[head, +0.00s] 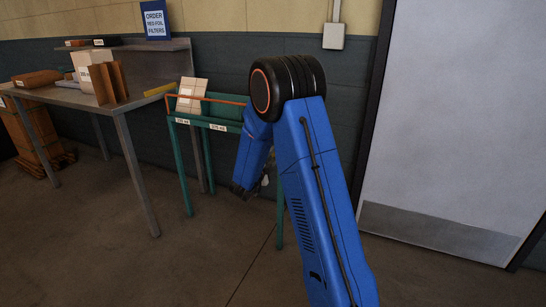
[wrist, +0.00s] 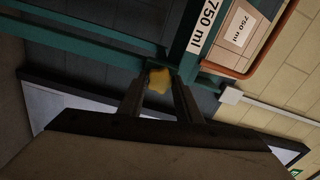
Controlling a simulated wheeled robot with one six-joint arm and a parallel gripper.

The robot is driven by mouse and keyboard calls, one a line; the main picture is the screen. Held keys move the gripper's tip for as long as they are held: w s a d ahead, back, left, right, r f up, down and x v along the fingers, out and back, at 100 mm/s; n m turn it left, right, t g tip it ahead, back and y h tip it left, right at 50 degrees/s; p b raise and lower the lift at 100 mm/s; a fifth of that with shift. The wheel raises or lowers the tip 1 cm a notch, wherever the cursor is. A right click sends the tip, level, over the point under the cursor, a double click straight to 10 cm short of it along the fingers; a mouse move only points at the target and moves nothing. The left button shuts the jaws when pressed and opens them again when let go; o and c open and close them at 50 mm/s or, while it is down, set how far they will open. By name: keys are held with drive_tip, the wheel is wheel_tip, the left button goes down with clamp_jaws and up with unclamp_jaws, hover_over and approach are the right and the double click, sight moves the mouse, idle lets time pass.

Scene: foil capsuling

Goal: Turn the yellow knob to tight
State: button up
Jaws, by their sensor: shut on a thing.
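The yellow knob (wrist: 159,80) shows in the wrist view, between the tips of my gripper (wrist: 161,84). The fingers are closed on its sides. The knob sits by the green frame of the stand (wrist: 90,43), near the post with a 750 ml label. No tight or loose marking is legible, so its turn position cannot be told. In the head view my blue arm reaches down in front of the green stand (head: 189,165). The knob cannot be made out there, and my fingers are not clear.
A cardboard piece (head: 192,96) stands in the stand's orange-railed top. A grey metal table (head: 135,150) with boxes is at the left. A blue order sign (head: 155,20) stands on its shelf. A pale door (head: 450,120) is at the right. The floor in front is clear.

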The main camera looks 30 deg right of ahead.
drive_tip(key=m, duration=0.4)
drive_tip(key=shift+s+f+m, duration=0.1)
drive_tip(key=shift+f+m, duration=0.05)
drive_tip(key=shift+m, duration=0.15)
drive_tip(key=m, duration=0.3)
drive_tip(key=shift+m, duration=0.3)
drive_tip(key=m, duration=0.4)
drive_tip(key=shift+m, duration=2.2)
drive_tip(key=o, duration=1)
drive_tip(key=shift+o, duration=0.2)
drive_tip(key=v, duration=1.7)
drive_tip(key=shift+a, duration=0.2)
